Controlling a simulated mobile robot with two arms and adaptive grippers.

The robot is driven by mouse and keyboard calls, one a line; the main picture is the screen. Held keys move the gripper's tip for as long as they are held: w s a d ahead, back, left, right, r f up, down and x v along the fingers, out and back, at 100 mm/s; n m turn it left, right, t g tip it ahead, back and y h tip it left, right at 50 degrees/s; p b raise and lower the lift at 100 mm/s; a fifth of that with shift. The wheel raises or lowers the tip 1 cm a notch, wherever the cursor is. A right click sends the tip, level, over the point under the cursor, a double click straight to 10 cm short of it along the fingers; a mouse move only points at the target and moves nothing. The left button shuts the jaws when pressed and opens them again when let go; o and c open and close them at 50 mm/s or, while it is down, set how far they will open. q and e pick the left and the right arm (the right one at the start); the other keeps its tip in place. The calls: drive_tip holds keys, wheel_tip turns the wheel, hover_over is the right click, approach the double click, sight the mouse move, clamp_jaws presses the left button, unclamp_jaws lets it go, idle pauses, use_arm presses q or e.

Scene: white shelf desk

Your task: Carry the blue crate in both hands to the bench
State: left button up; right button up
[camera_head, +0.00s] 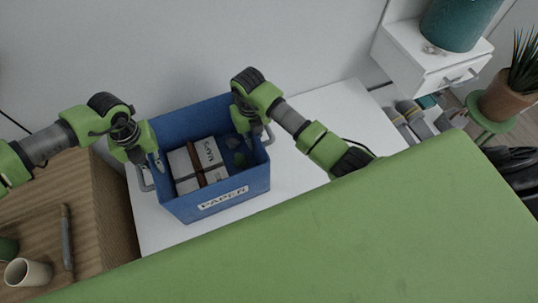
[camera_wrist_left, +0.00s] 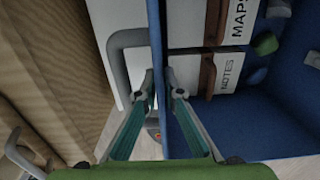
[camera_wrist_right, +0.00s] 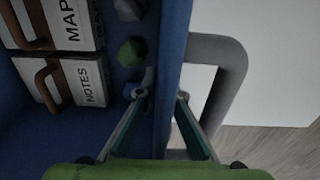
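The blue crate (camera_head: 219,203), labelled PAPER, appears upright over the white desk (camera_head: 317,108); I cannot tell whether it touches the top. Inside lie boxes with MAPS and NOTES labels (camera_wrist_left: 229,72) and several small rounded items (camera_wrist_right: 131,52). My left gripper (camera_head: 151,162) is at the crate's left wall, one finger inside and one outside, shut on it beside a grey handle (camera_wrist_left: 115,50). My right gripper (camera_head: 254,132) straddles the right wall the same way, beside the other grey handle (camera_wrist_right: 235,65); its outer fingertip is partly hidden.
A wooden surface with a tray, a cup (camera_head: 27,273) and a dark stick (camera_head: 67,240) is at the left. A green surface (camera_head: 350,230) fills the front. A white drawer unit (camera_head: 425,60) and a potted plant (camera_head: 505,100) stand at the right. The desk right of the crate is clear.

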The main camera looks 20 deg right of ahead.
sight(149, 160)
use_arm(q)
drive_tip(key=shift+o, duration=0.6)
drive_tip(key=shift+r, duration=0.15)
use_arm(e)
drive_tip(key=shift+o, duration=0.6)
drive_tip(key=shift+r, duration=0.15)
use_arm(q)
drive_tip(key=shift+a, duration=0.1)
wheel_tip(149, 160, up, 7)
use_arm(e)
drive_tip(key=shift+d, duration=0.1)
use_arm(q)
drive_tip(key=shift+r, duration=0.45)
use_arm(e)
drive_tip(key=shift+r, duration=0.15)
wheel_tip(149, 160, up, 12)
drive_tip(key=shift+f, duration=0.15)
